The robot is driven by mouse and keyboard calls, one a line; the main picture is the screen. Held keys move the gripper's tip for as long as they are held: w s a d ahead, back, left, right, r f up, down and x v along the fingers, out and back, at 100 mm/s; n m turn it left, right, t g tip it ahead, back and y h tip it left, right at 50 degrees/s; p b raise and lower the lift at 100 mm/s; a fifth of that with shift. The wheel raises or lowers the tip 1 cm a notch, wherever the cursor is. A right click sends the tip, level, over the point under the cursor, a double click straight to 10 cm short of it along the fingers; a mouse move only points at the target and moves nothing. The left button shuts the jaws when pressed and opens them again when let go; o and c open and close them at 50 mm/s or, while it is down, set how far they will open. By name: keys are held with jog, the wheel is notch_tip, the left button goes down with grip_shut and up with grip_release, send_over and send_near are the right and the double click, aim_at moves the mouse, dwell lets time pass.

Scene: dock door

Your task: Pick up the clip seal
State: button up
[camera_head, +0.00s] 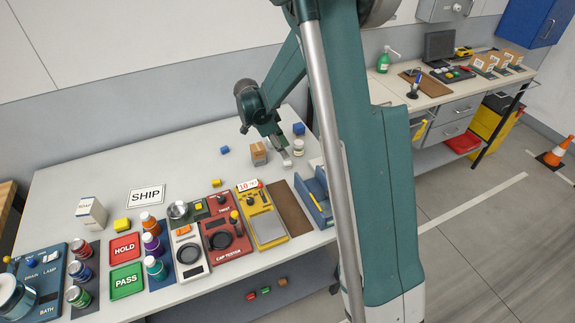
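I cannot make out with certainty which small object is the clip seal. My gripper (286,162) reaches down over the back right of the white bench (75,180), its pale fingertips close to the bench top. It is between a small cardboard box (259,153) on the left and a white jar (298,147) on the right. The fingers are too small to tell whether they are open or hold anything. A small blue block (224,150) lies to the left, a yellow block (216,183) nearer the front, and a larger blue block (299,129) behind the jar.
Along the front stand a red cap tester (222,236), a yellow device (262,226), a brown mat (289,207), a blue holder (316,198) and several bottles. A SHIP sign (146,195) lies behind them. The bench's back left is clear. My arm hides part of the right side.

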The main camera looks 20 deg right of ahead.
aim_at(290, 162)
jog(key=shift+x, duration=1.3)
jog(key=shift+f, duration=0.1)
jog(key=shift+x, duration=2.55)
jog(key=shift+s, duration=0.2)
jog(key=shift+c, duration=0.5)
jog(key=c, duration=0.6)
